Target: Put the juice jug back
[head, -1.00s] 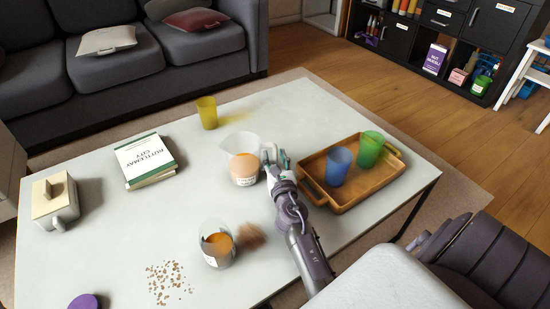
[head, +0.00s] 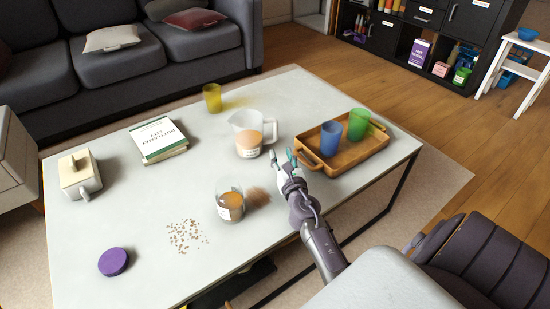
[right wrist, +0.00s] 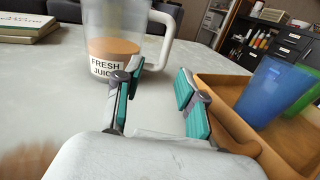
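The juice jug (head: 247,135) is clear with orange juice and a white handle on its right side. It stands upright on the white table (head: 110,215); in the right wrist view the jug (right wrist: 112,45) shows a "FRESH JUICE" label. My right gripper (head: 281,158) is open and empty, just in front and to the right of the jug. Its teal-padded fingers show apart in the right wrist view (right wrist: 158,100), with no jug part between them. My left gripper is not in view.
A wooden tray (head: 350,162) with a blue cup (head: 330,136) and a green cup (head: 358,125) stands close right of my gripper. A jar (head: 230,202), crumbs, a purple lid (head: 113,262), books (head: 158,138), a yellow cup (head: 212,98) and a teapot (head: 80,175) are also on the table.

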